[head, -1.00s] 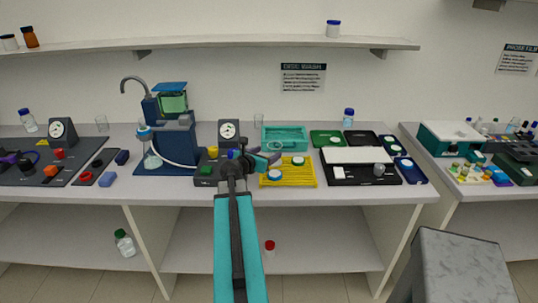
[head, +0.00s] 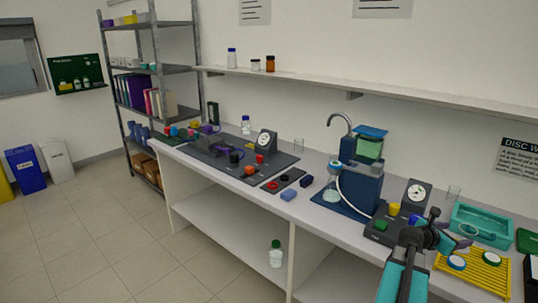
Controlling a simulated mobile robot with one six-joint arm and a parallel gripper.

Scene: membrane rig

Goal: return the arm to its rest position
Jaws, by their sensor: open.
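My gripper (head: 452,234) is at the lower right of the head view, at the end of my teal and black arm. It is open, and I see nothing held in it. It appears in front of the bench, between a dark unit with green and yellow knobs (head: 381,226) and a yellow ribbed rack (head: 480,276). My arm reaches forward from the bottom edge and hides part of the bench front. Its height above the bench is hard to tell.
A blue filtration stand (head: 362,187), a dial gauge (head: 417,196) and a teal tray (head: 463,229) stand near my gripper. Dark mats with small parts lie farther left. A metal shelf rack (head: 154,80) stands at the back left. The tiled floor (head: 110,240) at left is clear.

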